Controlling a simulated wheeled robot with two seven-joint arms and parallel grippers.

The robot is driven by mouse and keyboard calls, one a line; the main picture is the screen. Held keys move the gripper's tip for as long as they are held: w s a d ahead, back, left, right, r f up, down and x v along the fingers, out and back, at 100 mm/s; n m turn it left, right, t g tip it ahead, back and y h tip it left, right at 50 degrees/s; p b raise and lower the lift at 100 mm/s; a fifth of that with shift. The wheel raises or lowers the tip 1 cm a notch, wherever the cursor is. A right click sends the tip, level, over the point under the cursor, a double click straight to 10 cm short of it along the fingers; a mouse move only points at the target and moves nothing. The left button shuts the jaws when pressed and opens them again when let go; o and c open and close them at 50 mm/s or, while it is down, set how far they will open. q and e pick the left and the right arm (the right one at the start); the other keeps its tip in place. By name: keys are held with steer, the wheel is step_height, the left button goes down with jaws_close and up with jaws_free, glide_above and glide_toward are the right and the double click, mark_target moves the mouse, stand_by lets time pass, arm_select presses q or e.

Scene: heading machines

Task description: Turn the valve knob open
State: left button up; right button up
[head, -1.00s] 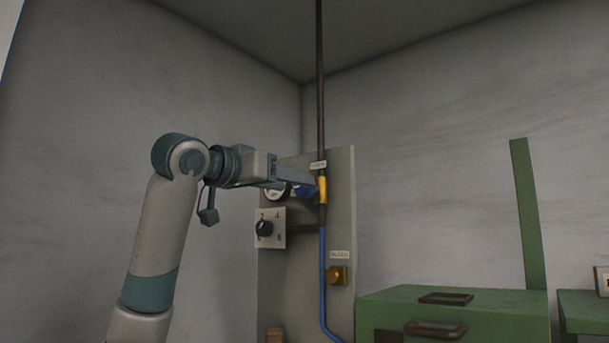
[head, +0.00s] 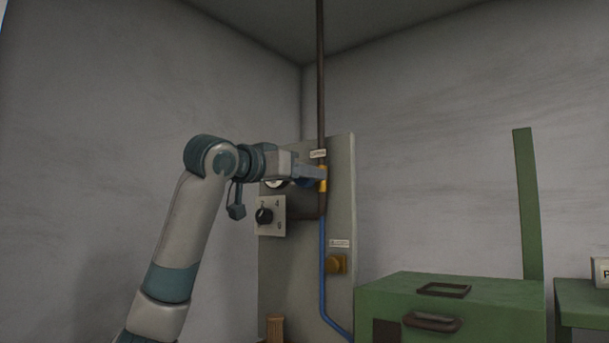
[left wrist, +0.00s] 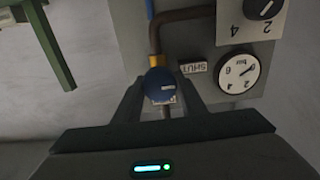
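The valve is a blue round knob (left wrist: 160,86) on a yellow fitting (head: 323,180) in the dark pipe on a grey panel (head: 340,220). My left gripper (head: 314,177) reaches in from the left at the knob and hides most of it in the head view. In the left wrist view my left gripper (left wrist: 159,82) has one finger on each side of the knob, with the fingers apart. Thin gaps seem to show beside the knob. A small plate reading SHUT (left wrist: 193,68), upside down here, sits beside it. My right gripper is not in view.
A black selector knob (head: 264,216) on a white numbered plate and a round gauge (left wrist: 238,72) are close by. A green machine (head: 455,312) stands at the right.

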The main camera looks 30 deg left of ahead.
arm_select(q)
steer(key=shift+m, duration=0.3)
steer(key=m, duration=0.7)
steer(key=shift+d+m, duration=0.1)
steer(key=shift+m, duration=0.3)
steer(key=m, duration=0.5)
steer(key=shift+d+f, duration=0.1)
steer(key=m, duration=0.3)
steer(key=shift+m, duration=0.4)
steer(key=shift+f+m, duration=0.1)
steer(key=shift+m, duration=0.4)
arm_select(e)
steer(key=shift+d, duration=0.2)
arm_select(q)
steer(key=o, duration=1)
steer(key=shift+c, duration=0.2)
steer(key=shift+o, duration=0.2)
